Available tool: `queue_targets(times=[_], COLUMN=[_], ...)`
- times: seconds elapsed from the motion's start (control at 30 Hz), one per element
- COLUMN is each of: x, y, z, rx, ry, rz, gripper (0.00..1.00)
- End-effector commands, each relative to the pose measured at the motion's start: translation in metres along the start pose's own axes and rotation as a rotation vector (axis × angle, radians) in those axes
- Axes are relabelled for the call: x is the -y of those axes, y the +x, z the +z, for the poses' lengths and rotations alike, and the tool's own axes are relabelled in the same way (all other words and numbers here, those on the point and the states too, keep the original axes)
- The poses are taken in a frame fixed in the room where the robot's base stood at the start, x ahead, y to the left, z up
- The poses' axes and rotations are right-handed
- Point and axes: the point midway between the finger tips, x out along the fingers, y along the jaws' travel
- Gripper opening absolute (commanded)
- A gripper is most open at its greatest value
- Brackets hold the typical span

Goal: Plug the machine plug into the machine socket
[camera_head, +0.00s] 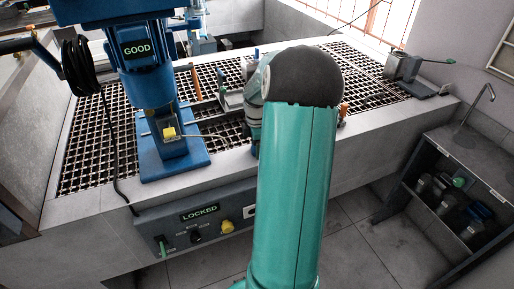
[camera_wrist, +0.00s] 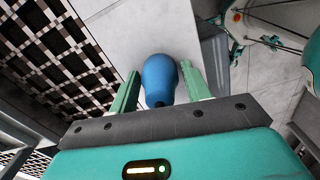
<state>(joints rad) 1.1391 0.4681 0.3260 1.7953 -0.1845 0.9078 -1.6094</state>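In the wrist view my gripper (camera_wrist: 160,74) has two green fingers standing apart. A rounded blue object (camera_wrist: 160,78) with a dark lower end lies between them, close to both; I cannot tell whether they press on it or what it is. In the head view my gripper is hidden behind my green arm. The control panel (camera_head: 185,223) on the bench front carries a "LOCKED" sign (camera_head: 199,212), a yellow knob (camera_head: 227,226) and dark fittings. A black cable (camera_head: 113,160) runs from a coil (camera_head: 79,66) down towards the panel. I cannot identify the machine plug or machine socket with certainty.
The blue machine (camera_head: 150,85) with a "GOOD" sign stands on the bench's grating (camera_head: 85,150). A metal device (camera_head: 402,68) sits at the bench's far right. A shelf unit (camera_head: 418,160) with dark containers stands right. Grey floor (camera_head: 360,235) is open between.

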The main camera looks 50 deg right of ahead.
Motion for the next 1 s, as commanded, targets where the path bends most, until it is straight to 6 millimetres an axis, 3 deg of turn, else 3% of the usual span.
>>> queue_targets(times=[0.03, 0.13, 0.57, 0.77, 1.0], x=[0.0, 0.0, 0.0, -0.001, 0.037], y=[0.0, 0.0, -0.007, -0.031, -0.077], z=[0.0, 0.0, 0.0, 0.0, 0.002], rx=[0.0, 0.0, 0.001, 0.002, 0.003], ry=[0.0, 0.0, 0.0, 0.001, 0.001], rz=[0.0, 0.0, 0.001, 0.004, 0.005], gripper=[0.38, 0.18, 0.17, 0.17, 0.17])
